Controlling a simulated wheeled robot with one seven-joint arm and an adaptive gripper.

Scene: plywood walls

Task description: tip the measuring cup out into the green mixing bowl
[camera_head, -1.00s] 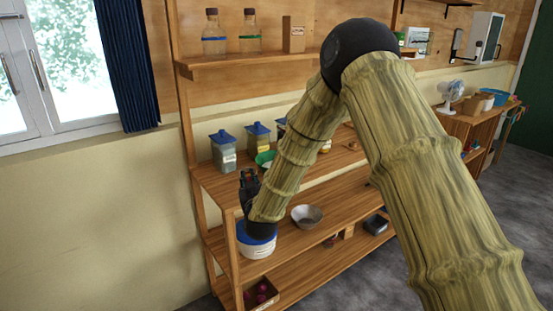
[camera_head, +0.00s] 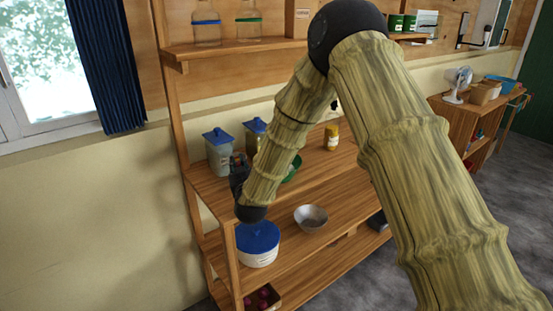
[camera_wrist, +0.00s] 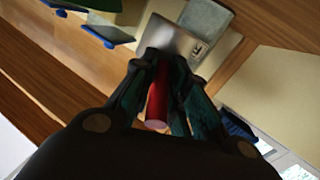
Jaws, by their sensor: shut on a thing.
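My gripper (camera_wrist: 160,95) is shut on a red handle (camera_wrist: 158,95), which I take to be the measuring cup's. A silver-grey surface (camera_wrist: 165,38) lies just beyond the fingers; I cannot tell whether it is the cup's body. In the head view my gripper (camera_head: 238,162) is at the left end of the shelf unit, in front of the jars, and its load is too small to make out. The green mixing bowl (camera_head: 294,167) stands on the upper wooden shelf, right of my gripper, mostly hidden behind my arm. Its contents are not visible.
A blue-lidded white tub (camera_head: 258,246) and a metal bowl (camera_head: 311,218) sit on the shelf below. An upright post (camera_head: 172,110) is at the left.

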